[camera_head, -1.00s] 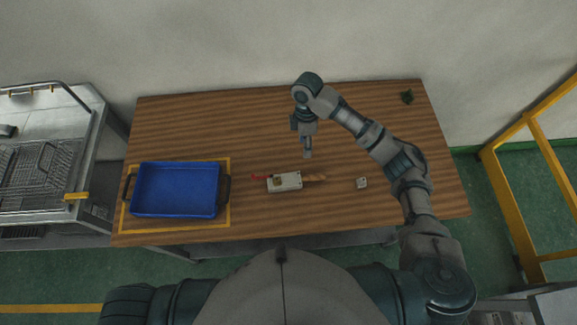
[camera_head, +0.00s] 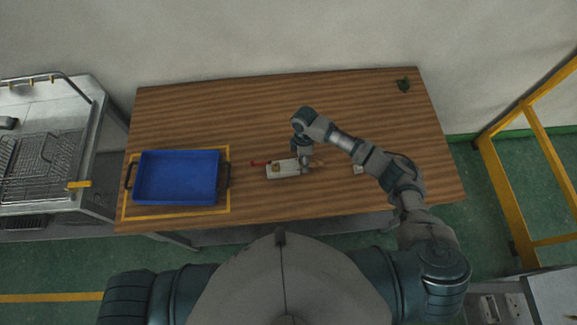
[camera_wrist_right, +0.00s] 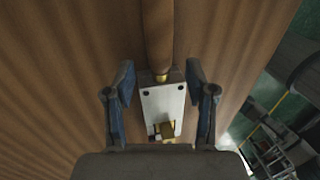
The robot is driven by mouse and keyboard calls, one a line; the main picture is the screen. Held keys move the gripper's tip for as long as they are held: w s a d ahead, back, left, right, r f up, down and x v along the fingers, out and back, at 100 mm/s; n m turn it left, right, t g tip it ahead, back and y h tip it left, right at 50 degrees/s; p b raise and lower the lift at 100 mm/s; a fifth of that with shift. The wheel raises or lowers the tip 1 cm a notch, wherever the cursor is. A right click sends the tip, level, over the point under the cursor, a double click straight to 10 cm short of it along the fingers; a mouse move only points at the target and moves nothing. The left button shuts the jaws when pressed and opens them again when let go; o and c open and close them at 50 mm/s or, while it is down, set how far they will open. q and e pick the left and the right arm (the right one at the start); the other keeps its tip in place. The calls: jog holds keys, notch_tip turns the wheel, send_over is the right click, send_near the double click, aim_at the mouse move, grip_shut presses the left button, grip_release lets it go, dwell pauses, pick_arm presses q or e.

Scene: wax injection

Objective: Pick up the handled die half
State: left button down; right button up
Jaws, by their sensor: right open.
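The handled die half (camera_head: 283,169) is a pale grey metal block lying on the wooden table near its middle. A small red piece shows at its left end. In the right wrist view the block (camera_wrist_right: 163,105) has dark holes, a brass-coloured piece on its face and a round wooden handle (camera_wrist_right: 158,40) reaching away from it. My right gripper (camera_head: 306,167) is open and low over the block's right end, covering part of the handle in the head view. In the right wrist view its fingers (camera_wrist_right: 162,92) stand on either side of the block, with gaps. My left gripper does not show.
A blue tray (camera_head: 178,177) with dark handles sits inside a yellow outline on the table's left. A small pale cube (camera_head: 358,169) lies to the right, partly behind my arm. A small dark green object (camera_head: 403,85) sits at the far right corner.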

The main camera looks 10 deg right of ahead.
jog(key=shift+s+f, duration=0.15)
jog(key=shift+f, duration=0.7)
grip_shut()
jog(key=shift+r, duration=0.15)
